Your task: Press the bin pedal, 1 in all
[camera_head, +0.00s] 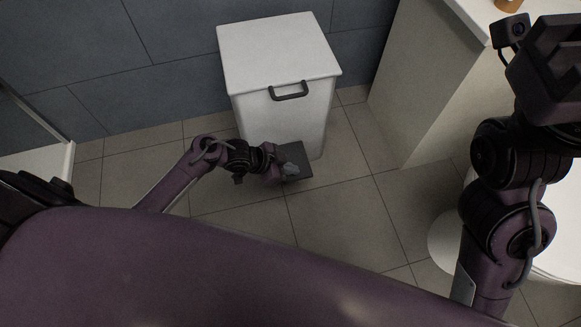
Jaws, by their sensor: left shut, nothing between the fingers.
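A white bin (275,62) with a flat lid stands against the dark tiled wall; its lid is shut and a dark handle is at the lid's front edge. The dark grey bin pedal (300,172) sticks out low at the bin's front, near the floor. My left gripper (290,170) is shut and empty, over the pedal's left part in the picture. Whether it touches the pedal cannot be told. My right arm rises at the right side; its wrist is at the upper right and no clear fingertips show.
A pale cabinet (425,85) with a white top stands right of the bin. A white rounded fixture (446,240) is partly hidden behind my right arm. A pale ledge (38,162) lies at the left. The tiled floor (345,225) in front of the bin is clear.

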